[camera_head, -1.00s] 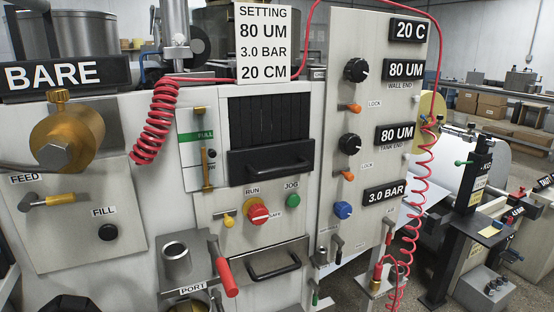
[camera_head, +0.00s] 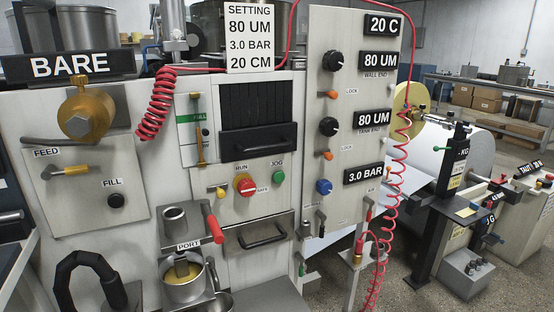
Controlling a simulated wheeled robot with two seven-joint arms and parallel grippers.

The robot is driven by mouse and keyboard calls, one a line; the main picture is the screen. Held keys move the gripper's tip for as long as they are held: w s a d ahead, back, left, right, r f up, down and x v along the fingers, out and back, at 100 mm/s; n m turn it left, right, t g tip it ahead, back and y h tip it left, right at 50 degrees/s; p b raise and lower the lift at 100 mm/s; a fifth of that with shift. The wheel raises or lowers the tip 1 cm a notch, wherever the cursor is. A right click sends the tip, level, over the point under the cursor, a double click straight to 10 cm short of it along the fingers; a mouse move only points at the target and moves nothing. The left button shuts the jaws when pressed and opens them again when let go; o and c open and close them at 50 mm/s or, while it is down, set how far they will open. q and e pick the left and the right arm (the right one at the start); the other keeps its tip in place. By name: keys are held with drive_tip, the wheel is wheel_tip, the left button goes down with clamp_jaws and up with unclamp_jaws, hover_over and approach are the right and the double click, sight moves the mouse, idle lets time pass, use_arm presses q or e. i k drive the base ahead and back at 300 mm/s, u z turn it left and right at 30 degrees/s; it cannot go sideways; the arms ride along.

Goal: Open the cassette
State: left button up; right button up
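No part carries a readable cassette label. A black ribbed block (camera_head: 259,104) sits in the front of the machine, with a black-handled front (camera_head: 258,140) below it that looks flush and closed. Below the run and jog controls, a grey drawer-like front (camera_head: 255,244) with a black bar handle (camera_head: 263,236) also looks closed. I cannot tell which of these is the cassette. Neither of my grippers shows in the head view.
A black arched handle (camera_head: 82,265) rises at the bottom left. A coiled red hose (camera_head: 156,104) hangs left of the ribbed block. Grey floor (camera_head: 400,280) shows at the right.

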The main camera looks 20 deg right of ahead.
sight(240, 143)
drive_tip(key=u, duration=1)
drive_tip(key=i, duration=0.65)
drive_tip(key=z, duration=0.55)
